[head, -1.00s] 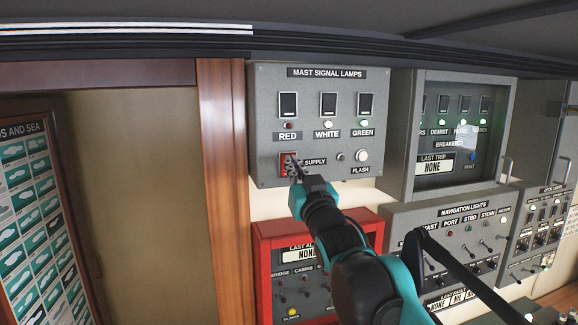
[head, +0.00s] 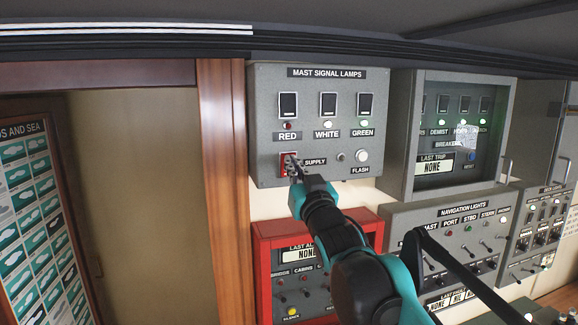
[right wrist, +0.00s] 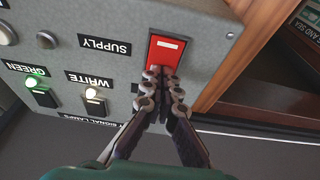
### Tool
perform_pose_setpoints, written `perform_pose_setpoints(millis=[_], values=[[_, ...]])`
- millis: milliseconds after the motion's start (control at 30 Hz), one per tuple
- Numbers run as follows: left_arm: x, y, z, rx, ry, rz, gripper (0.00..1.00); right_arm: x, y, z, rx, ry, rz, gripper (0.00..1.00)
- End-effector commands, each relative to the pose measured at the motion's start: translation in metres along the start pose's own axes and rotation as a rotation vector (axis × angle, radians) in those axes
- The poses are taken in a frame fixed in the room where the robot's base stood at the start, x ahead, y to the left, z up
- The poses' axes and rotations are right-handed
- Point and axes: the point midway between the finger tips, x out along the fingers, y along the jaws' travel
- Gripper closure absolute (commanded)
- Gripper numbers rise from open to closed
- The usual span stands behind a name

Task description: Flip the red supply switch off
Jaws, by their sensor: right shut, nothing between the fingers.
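The red supply switch (head: 285,170) sits at the lower left of the grey mast signal lamps panel (head: 264,100), left of the SUPPLY label. In the right wrist view, upside down, it is a red rocker (right wrist: 168,46) with a white mark in a dark frame. My right gripper (head: 295,167) is shut and empty, with its fingertips in front of the switch. In the right wrist view the fingertips (right wrist: 165,76) overlap one end of the rocker; I cannot tell whether they touch. My left gripper is not in view.
The white lamp (head: 328,125) and green lamp (head: 364,124) are lit; the red lamp (head: 287,126) looks dark. A red-framed alarm panel (head: 262,268) is below, a glass-fronted breaker cabinet (head: 408,170) to the right. A wooden post (head: 222,190) stands left.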

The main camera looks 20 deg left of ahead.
Motion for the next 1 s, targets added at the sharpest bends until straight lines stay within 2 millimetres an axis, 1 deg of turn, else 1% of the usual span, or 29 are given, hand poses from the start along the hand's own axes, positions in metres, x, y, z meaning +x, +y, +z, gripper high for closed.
perform_pose_setpoints(millis=[267, 367, 1000], values=[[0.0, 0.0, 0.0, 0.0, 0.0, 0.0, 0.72, 0.001, 0.0, 0.0, 0.0, 0.0, 0.0, 1.0], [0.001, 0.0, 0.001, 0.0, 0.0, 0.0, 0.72, -0.004, 0.0, 0.001, 0.0, 0.0, 0.0, 1.0], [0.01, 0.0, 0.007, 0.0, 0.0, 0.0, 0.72, -0.058, 0.0, -0.001, 0.0, 0.0, 0.0, 1.0]])
